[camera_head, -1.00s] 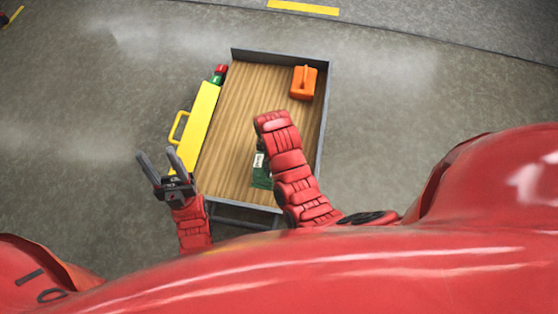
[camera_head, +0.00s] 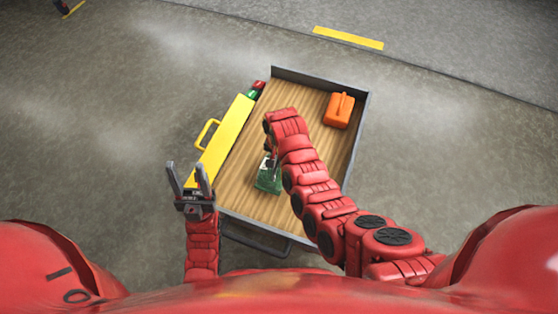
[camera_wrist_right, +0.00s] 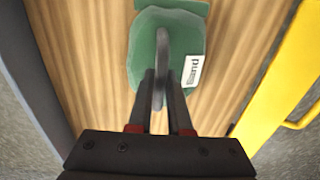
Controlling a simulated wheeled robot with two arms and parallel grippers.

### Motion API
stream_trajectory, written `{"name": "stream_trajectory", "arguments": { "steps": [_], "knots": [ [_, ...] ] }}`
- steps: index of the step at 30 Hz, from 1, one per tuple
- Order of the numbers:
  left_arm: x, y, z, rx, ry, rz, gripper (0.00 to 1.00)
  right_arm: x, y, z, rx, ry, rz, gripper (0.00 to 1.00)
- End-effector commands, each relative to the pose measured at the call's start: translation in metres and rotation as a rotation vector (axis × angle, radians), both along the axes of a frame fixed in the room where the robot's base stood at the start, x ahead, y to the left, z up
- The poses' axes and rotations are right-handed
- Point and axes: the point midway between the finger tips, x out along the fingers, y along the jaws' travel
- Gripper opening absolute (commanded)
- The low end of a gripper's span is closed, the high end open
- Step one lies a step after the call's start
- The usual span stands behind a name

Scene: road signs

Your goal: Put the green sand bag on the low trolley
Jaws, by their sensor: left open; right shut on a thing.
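The green sand bag (camera_head: 268,181) has a white label and a loop handle and is over the near part of the low trolley's wooden deck (camera_head: 250,200). My right gripper (camera_wrist_right: 160,85) is shut on the bag's handle; the bag (camera_wrist_right: 147,45) shows below it in the right wrist view, with wood around it. I cannot tell whether the bag touches the deck. In the head view my right arm hides part of the right gripper. My left gripper (camera_head: 188,178) is open and empty, beside the trolley's near left corner.
A yellow case-like thing (camera_head: 222,140) with a side handle lies along the trolley's left edge, with small red and green parts (camera_head: 256,88) at its far end. An orange container (camera_head: 339,110) stands at the deck's far right. The deck's far left is clear.

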Motion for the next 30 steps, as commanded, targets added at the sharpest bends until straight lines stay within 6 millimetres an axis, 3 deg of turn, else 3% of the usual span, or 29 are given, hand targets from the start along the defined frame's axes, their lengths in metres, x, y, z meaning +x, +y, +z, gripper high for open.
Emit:
{"name": "stream_trajectory", "arguments": {
  "steps": [3, 10, 11, 15, 25, 30],
  "knots": [
    [-0.001, 0.0, -0.008, 0.009, -0.007, 0.001, 0.5, 0.003, 0.0, -0.013, 0.002, -0.007, 0.0, 0.0],
    [-0.002, 0.0, -0.006, 0.01, -0.009, 0.001, 0.5, 0.003, 0.0, -0.012, 0.002, -0.007, 0.0, 0.0],
    [-0.001, 0.0, -0.006, 0.01, -0.009, 0.001, 0.5, 0.002, 0.0, -0.013, 0.001, -0.007, 0.0, 0.21],
    [-0.002, 0.0, -0.006, 0.01, -0.009, 0.001, 0.5, 0.002, 0.0, -0.013, 0.002, -0.006, 0.0, 0.46],
    [-0.001, 0.0, -0.005, 0.01, -0.008, 0.0, 0.5, 0.002, 0.0, -0.01, 0.001, -0.006, 0.0, 0.47],
    [0.0, 0.0, 0.004, 0.0, -0.001, -0.001, 0.5, 0.002, 0.0, 0.014, 0.001, -0.005, 0.0, 0.47]
  ]
}}
